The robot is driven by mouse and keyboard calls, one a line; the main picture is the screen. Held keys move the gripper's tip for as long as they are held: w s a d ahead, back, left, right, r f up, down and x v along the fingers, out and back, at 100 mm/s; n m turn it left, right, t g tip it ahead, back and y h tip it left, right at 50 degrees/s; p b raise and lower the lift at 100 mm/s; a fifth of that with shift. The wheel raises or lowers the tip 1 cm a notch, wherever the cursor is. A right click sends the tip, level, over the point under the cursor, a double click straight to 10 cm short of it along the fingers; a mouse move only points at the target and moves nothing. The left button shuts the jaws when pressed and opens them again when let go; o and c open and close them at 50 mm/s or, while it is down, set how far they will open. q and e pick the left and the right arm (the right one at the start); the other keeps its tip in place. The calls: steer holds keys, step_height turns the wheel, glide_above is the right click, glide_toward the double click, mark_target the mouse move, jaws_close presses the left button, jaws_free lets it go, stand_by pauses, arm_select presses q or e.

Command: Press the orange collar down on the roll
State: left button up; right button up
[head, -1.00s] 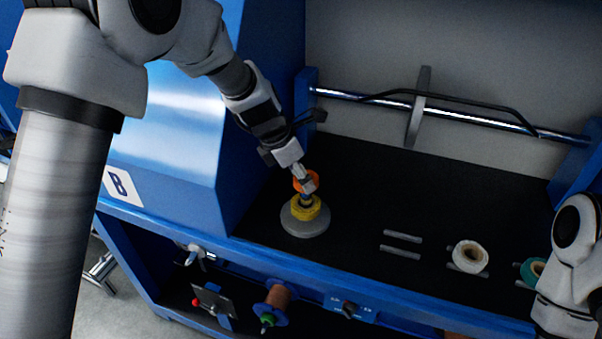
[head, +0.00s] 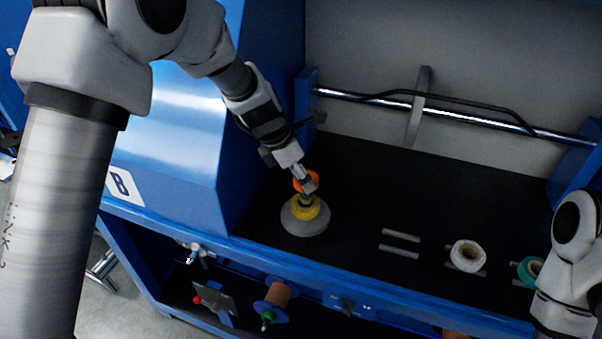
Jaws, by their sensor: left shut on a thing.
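The orange collar (head: 313,178) is in my left gripper (head: 307,184), whose fingers are shut on it. The gripper holds it just above the yellow roll (head: 308,210). The yellow roll sits on a round grey base (head: 304,227) on the black worktop. A short dark post shows between the collar and the roll; the fingers hide part of the collar. My right arm shows at the right edge, but its gripper is out of the picture.
A metal rod (head: 440,110) crosses the back. A blue housing (head: 190,130) rises left of the roll. The worktop's middle is clear.

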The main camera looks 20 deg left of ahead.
arm_select(q)
steer(key=shift+r, duration=0.1)
steer(key=shift+f, duration=0.25)
steer(key=shift+f+b, duration=0.3)
steer(key=shift+f, duration=1.05)
steer(key=shift+p, duration=0.4)
stand_by(0.3)
